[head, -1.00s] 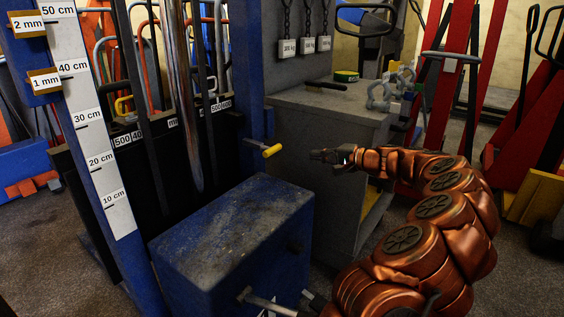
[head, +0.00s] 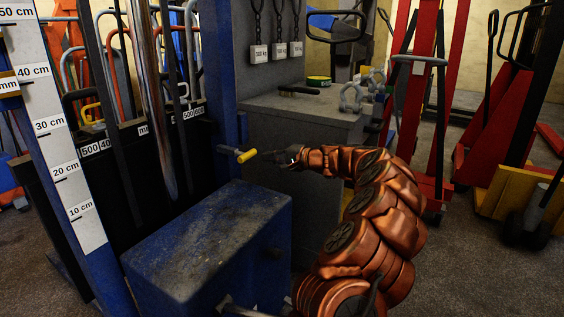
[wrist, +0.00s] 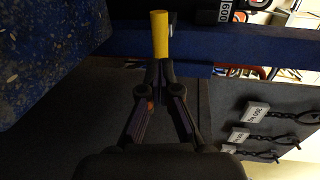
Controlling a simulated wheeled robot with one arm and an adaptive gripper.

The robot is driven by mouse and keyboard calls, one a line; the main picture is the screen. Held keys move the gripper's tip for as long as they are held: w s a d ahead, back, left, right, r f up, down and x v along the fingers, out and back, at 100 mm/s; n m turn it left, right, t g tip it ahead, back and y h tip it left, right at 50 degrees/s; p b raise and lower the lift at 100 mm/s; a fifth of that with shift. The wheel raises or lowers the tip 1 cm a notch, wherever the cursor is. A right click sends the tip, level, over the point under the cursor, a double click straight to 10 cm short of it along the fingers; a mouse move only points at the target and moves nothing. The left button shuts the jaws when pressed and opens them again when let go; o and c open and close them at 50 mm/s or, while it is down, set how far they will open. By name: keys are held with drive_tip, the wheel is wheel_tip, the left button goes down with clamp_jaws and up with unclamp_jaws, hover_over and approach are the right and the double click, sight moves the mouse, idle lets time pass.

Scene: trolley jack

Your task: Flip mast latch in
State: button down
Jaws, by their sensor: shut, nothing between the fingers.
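The mast latch (head: 246,155) is a short yellow-tipped handle sticking out from the side of the blue mast post (head: 213,70), to the right of the mast in the head view. In the wrist view the yellow latch (wrist: 160,33) lies straight ahead of the fingertips, in the upper middle. My gripper (head: 273,153) is just to the right of the yellow tip, pointing left at it. In the wrist view my gripper (wrist: 160,66) has its fingertips together with nothing between them. The tips look very close to the latch's lower end; I cannot tell whether they touch.
A blue box (head: 205,240) stands below the latch. A grey cabinet (head: 300,125) with shackles (head: 352,97) on top is behind my gripper. Labelled weights (head: 278,50) hang above it. Red lifting equipment (head: 435,100) stands at the right. The floor at far right is partly clear.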

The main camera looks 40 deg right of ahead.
sight(250, 156)
drive_tip(key=x, duration=0.2)
drive_tip(key=b+x, duration=0.1)
drive_tip(key=x, duration=0.1)
drive_tip(key=shift+s+f, duration=0.1)
drive_tip(key=shift+f, duration=0.15)
drive_tip(key=shift+w+a+r, duration=0.1)
drive_tip(key=shift+w+a, duration=0.05)
drive_tip(key=shift+w, duration=0.5)
